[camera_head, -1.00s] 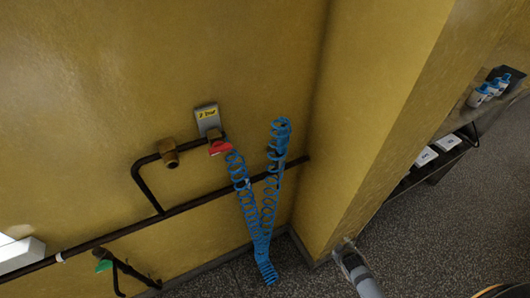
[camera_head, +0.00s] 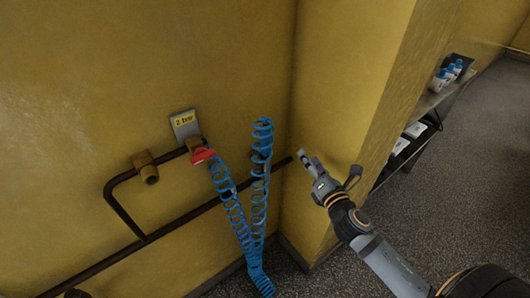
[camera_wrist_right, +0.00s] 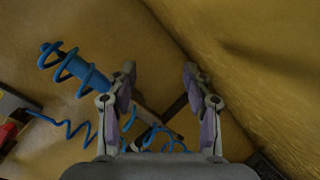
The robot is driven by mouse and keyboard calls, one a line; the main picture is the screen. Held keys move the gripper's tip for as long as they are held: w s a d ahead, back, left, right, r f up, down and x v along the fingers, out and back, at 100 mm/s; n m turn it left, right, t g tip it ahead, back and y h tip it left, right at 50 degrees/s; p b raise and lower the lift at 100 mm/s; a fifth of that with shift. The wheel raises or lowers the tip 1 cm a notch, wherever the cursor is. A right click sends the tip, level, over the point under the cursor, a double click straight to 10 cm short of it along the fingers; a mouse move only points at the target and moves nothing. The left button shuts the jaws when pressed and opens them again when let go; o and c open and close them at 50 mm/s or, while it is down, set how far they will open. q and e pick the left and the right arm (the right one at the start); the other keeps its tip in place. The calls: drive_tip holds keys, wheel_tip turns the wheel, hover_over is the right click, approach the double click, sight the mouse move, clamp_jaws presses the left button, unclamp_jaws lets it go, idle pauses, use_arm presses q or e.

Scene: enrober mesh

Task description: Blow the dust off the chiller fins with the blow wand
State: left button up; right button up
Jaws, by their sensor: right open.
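My right gripper (camera_head: 309,159) is open and empty, in front of the yellow wall, right of the blue coiled hose (camera_head: 235,212). In the right wrist view its two purple-padded fingers (camera_wrist_right: 159,80) stand apart with nothing held between them. A blue upright part (camera_head: 262,150) wrapped in hose coils hangs by the wall corner; it could be the blow wand, but I cannot tell surely. In the right wrist view this blue part (camera_wrist_right: 46,54) lies left of the fingers, apart from them. A grey rod shows behind the fingers. No chiller fins are visible. My left gripper is not in view.
A red valve handle (camera_head: 203,155) and a "2 bar" sign (camera_head: 184,124) are on the wall above a dark pipe (camera_head: 190,222). A yellow pillar (camera_head: 345,95) stands right of the hose. A shelf (camera_head: 432,100) with bottles (camera_head: 447,75) is beyond it. Open floor lies at right.

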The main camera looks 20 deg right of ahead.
sight(268, 134)
drive_tip(key=w+a+r+n+y+p, duration=0.1)
drive_tip(key=a+r+n+y+p, duration=0.1)
drive_tip(key=a+n, duration=0.1)
drive_tip(key=w+a+r+n+y+p, duration=0.1)
drive_tip(key=a+r+n+y+p, duration=0.1)
drive_tip(key=n, duration=0.3)
drive_tip(key=a+r+n+y+p, duration=0.3)
drive_tip(key=a+n, duration=0.1)
drive_tip(key=shift+w+a+r+n+t+p, duration=0.15)
drive_tip(key=shift+w+r+n+t+p, duration=0.15)
drive_tip(key=shift+w+t+p, duration=0.1)
drive_tip(key=shift+w+a+f, duration=0.1)
drive_tip(key=shift+w+f, duration=0.2)
drive_tip(key=shift+w+r, duration=0.15)
drive_tip(key=shift+w, duration=0.05)
drive_tip(key=p+x, duration=0.2)
drive_tip(key=x, duration=0.2)
drive_tip(key=shift+a, duration=0.25)
drive_tip(key=shift+w+a+f, duration=0.1)
drive_tip(key=shift+w+f, duration=0.2)
drive_tip(key=shift+w, duration=0.1)
drive_tip(key=shift+s, duration=0.15)
drive_tip(key=shift+c, duration=0.5)
clamp_jaws()
